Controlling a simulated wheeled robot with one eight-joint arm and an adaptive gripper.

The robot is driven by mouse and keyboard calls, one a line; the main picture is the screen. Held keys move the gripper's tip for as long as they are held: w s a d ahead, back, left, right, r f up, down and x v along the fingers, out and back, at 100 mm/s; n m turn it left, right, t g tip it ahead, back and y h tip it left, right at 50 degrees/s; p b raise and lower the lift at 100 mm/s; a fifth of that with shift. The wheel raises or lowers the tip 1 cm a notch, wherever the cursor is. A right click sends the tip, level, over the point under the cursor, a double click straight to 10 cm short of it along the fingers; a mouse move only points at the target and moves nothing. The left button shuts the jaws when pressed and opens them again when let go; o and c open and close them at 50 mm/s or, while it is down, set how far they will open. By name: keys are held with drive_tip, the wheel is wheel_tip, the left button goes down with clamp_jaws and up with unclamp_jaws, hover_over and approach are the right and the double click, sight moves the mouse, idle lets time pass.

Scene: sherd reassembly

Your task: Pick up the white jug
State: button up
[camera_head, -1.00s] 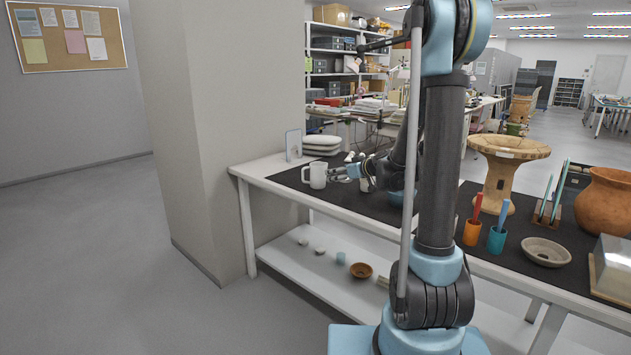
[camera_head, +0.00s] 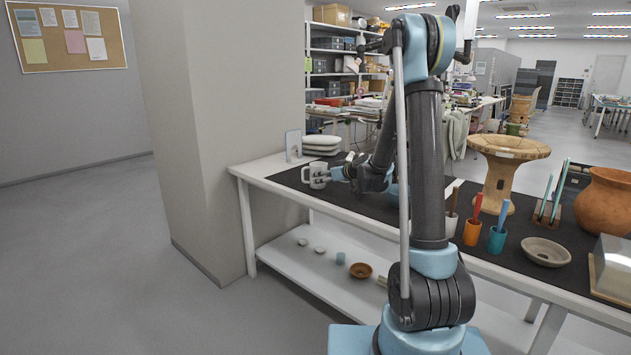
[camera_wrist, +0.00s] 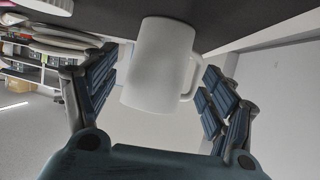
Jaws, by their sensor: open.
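The white jug (camera_head: 306,176) stands at the left end of the dark mat on the table, its right side partly covered by my gripper (camera_head: 322,176). In the wrist view the white jug (camera_wrist: 160,65) lies between the two open fingers of my gripper (camera_wrist: 158,88), with its handle toward the right finger. The fingers are spread on either side of the jug. I cannot tell whether either finger touches it.
The table (camera_head: 262,168) ends just left of the jug, near a grey pillar (camera_head: 235,120). White stacked dishes (camera_head: 321,144) and a small framed panel (camera_head: 293,145) stand behind. A wooden pedestal bowl (camera_head: 500,165) and a grey dish (camera_head: 546,251) stand further right.

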drive_tip(key=shift+x, duration=1.95)
drive_tip(key=shift+c, duration=0.6)
drive_tip(key=c, duration=1.2)
drive_tip(key=shift+r, duration=0.2)
